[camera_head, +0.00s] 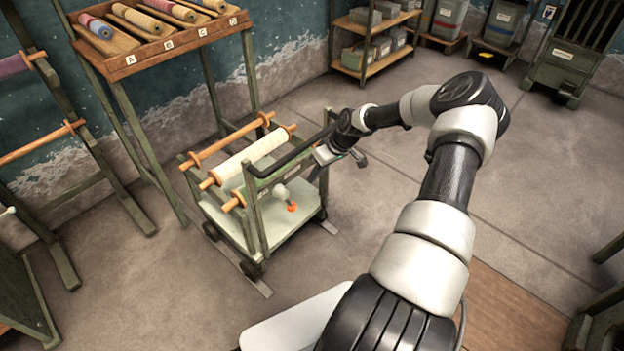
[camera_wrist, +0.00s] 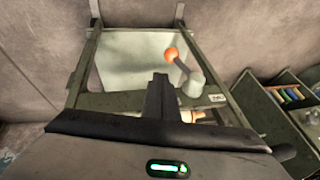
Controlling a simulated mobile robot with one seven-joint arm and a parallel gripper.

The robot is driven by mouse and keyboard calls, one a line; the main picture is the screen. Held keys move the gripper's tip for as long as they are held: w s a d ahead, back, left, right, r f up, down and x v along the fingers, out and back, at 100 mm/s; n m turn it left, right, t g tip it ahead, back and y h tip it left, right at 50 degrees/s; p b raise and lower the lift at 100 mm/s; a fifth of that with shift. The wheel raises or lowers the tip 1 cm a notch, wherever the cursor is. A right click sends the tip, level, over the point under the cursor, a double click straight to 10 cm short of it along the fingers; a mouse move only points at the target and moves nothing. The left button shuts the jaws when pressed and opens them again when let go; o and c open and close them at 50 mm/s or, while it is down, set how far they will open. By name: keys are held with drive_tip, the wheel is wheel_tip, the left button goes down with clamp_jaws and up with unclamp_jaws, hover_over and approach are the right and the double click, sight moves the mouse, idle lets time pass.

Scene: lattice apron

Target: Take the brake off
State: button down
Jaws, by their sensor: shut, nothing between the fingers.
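The cart (camera_head: 257,235) is a small green wheeled frame with a pale tray and wooden rollers, one wound with cream material. My gripper (camera_head: 327,154) is at the cart's right upper side, near the black handle bar (camera_head: 290,152). Its fingers (camera_wrist: 160,82) are shut and empty, apart from the knob.
A rack (camera_head: 160,42) holding several colored rolls over labels A to D stands behind the cart. A wooden frame (camera_head: 75,130) is at the left. A shelf with grey bins (camera_head: 375,52) stands at the back wall. The floor right of the cart is clear.

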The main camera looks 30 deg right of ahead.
sight(287, 200)
drive_tip(key=s+a+b+x, duration=0.1)
drive_tip(key=b+x, duration=0.1)
drive_tip(key=x, duration=0.9)
drive_tip(key=shift+a, duration=0.25)
